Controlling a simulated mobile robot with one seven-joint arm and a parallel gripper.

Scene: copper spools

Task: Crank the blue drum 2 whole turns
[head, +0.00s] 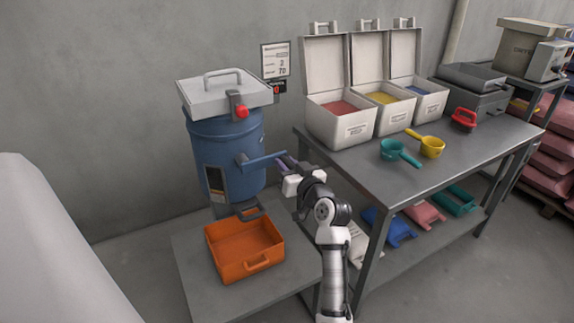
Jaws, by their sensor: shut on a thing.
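The blue drum (228,150) stands against the wall in the head view, with a grey lid (225,88) on top that has a handle and a red knob (242,112). A blue crank arm (262,160) sticks out from the drum's front to the right. My gripper (284,163) is at the outer end of this crank, shut on a small purple grip there. The fingers and the grip are small in view and partly hidden by each other.
An orange bin (244,262) sits on a low grey table below the drum. A metal table (450,140) on the right holds open white boxes (340,122), a teal scoop (398,151), a yellow scoop (430,146) and a red object (464,120). A sign (276,60) hangs behind the drum.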

